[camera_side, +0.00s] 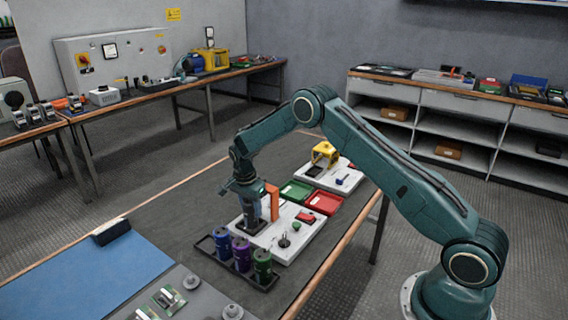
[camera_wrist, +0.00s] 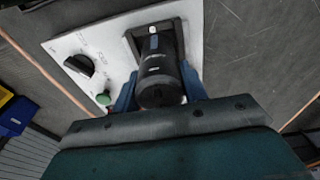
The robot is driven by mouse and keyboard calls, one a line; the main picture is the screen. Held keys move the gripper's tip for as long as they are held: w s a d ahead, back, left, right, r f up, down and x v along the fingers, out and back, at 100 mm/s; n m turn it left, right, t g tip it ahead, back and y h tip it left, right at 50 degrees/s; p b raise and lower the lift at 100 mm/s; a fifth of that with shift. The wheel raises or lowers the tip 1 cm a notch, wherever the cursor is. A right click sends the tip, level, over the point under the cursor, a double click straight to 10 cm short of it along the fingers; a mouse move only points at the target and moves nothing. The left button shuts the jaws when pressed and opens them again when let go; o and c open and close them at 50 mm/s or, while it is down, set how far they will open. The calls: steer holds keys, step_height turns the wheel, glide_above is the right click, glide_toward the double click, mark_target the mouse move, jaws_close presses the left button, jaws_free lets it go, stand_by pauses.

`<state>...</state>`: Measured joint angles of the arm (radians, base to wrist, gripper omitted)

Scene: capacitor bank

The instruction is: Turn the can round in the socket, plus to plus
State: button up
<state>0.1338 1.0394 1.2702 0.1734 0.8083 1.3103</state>
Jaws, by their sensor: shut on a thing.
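My gripper (camera_side: 250,208) is over the white panel (camera_side: 300,238) in the side view, pointing down. In the wrist view its two blue fingers (camera_wrist: 160,96) are shut on a black can (camera_wrist: 160,70), one on each side. The can has small white markings. Its far end is at a dark socket frame (camera_wrist: 131,42) on the white panel. A small pale terminal (camera_wrist: 153,42) shows there. I cannot tell how deep the can sits or where the plus marks are.
A black rack (camera_side: 205,246) with blue, purple and green cans stands in front of the panel. An orange upright block (camera_side: 271,202) is close behind the gripper. A black knob (camera_wrist: 79,65) and a green button (camera_wrist: 103,99) are on the panel. Green (camera_side: 296,191) and red (camera_side: 320,203) trays lie behind.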

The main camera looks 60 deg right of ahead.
steer(key=o, duration=1.2)
steer(key=shift+f, duration=0.1)
steer(key=shift+o, duration=0.2)
steer(key=shift+r, duration=4)
steer(key=shift+r, duration=0.1)
